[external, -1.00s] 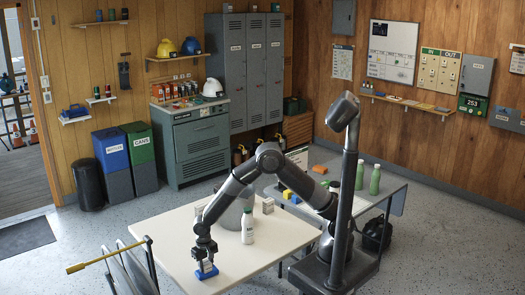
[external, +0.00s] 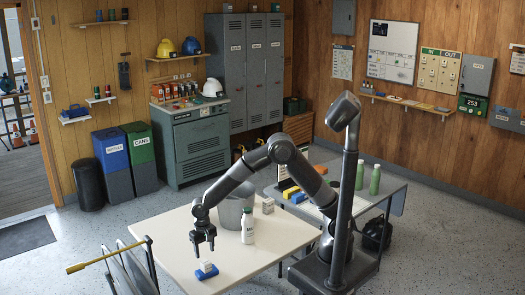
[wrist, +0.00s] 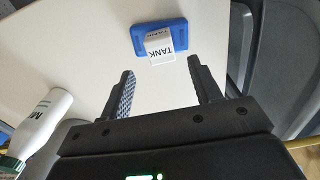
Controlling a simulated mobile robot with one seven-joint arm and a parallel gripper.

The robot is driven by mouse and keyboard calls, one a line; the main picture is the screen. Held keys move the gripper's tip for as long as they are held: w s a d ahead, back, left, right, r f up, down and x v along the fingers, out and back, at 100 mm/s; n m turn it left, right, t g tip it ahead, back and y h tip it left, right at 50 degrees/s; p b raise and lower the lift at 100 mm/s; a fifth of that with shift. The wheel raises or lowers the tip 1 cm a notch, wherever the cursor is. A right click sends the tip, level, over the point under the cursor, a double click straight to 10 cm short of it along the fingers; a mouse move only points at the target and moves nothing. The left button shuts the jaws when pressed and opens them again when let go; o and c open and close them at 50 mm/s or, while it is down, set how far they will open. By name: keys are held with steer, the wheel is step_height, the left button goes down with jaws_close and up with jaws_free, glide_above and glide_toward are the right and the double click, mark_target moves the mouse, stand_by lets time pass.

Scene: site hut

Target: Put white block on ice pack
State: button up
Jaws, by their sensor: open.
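The white block (external: 206,266) rests on top of the blue ice pack (external: 207,274) near the front edge of the white table. In the wrist view the white block (wrist: 160,47), marked "TANK", sits on the ice pack (wrist: 139,40), with blue showing on both sides of it. My gripper (external: 203,249) is open and empty, above and apart from the block. In the wrist view the gripper's two fingers (wrist: 163,82) are spread, with the block beyond their tips.
Green bottles (external: 375,180) stand on the side table.

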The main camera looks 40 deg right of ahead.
mark_target(206, 262)
steer(key=shift+r, duration=1.9)
steer(key=shift+d+r, duration=0.1)
steer(key=w+d+r+t, duration=0.1)
steer(key=d+r, duration=0.4)
steer(key=d, duration=0.3)
steer(key=w+d+r+y, duration=0.1)
steer(key=w+d+r, duration=0.1)
steer(key=d+r, duration=0.55)
steer(key=w+d+r+t, duration=0.1)
steer(key=d+r, duration=0.2)
steer(key=d, duration=0.6)
steer(key=s+d+r+t, duration=0.1)
steer(key=s+d+r, duration=0.1)
steer(key=s+d, duration=0.5)
steer(key=s+d+r+t+h, duration=0.1)
steer(key=s+d, duration=0.6)
steer(key=d, duration=0.7)
steer(key=shift+d+r+t, duration=0.15)
steer(key=shift+r+t, duration=0.4)
steer(key=shift+t, duration=0.25)
